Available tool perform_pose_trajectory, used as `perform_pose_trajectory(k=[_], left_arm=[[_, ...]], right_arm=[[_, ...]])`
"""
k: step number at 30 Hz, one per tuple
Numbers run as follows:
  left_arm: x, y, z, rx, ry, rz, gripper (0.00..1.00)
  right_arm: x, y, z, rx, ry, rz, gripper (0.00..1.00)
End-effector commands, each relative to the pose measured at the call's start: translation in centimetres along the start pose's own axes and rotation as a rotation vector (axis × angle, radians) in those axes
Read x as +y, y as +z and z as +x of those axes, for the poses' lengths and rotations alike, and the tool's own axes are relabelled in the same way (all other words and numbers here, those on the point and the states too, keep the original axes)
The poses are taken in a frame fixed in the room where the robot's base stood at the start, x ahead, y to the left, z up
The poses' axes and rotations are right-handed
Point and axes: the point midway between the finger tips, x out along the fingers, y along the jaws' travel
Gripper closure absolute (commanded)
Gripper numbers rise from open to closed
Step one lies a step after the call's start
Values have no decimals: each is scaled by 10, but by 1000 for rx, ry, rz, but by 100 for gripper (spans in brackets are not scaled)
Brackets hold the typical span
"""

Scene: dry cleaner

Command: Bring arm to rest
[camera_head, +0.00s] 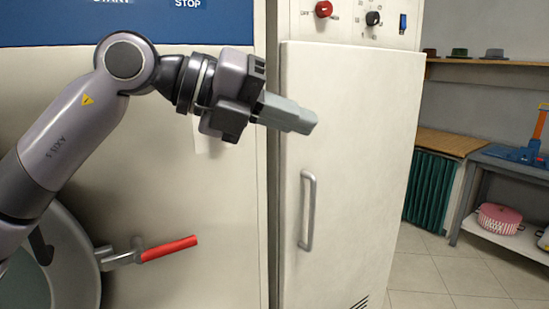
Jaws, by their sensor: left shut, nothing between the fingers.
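My left arm comes in from the left and reaches across the front of a large cream machine (215,220). My left gripper (303,121) points to the right, with its fingers shut and nothing held. In the picture its fingertips overlap the upper left part of a tall white cabinet door (360,130). I cannot tell how far they are from the door. My right gripper is not in view.
A red-handled latch (170,248) sticks out beside a round door at lower left. The cabinet has a vertical metal handle (308,210) and knobs above. Shelves with hats (494,53), a side table and a pink basket (499,219) stand at right. Tiled floor (440,275) there is clear.

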Motion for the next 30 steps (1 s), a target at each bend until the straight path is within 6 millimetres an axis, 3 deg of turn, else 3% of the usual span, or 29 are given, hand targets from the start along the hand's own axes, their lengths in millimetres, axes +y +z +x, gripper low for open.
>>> perform_pose_trajectory(k=[6,11,17,23,30], left_arm=[[24,-28,24,74,-316,-194,100],[44,-37,28,57,-530,-363,100],[85,-40,23,-39,-755,-611,100],[146,-45,14,-204,-915,-887,100],[245,-72,2,-466,-995,-1244,100]], right_arm=[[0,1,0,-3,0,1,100],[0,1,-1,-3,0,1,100],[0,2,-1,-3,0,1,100],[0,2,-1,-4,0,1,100],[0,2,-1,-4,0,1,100]])
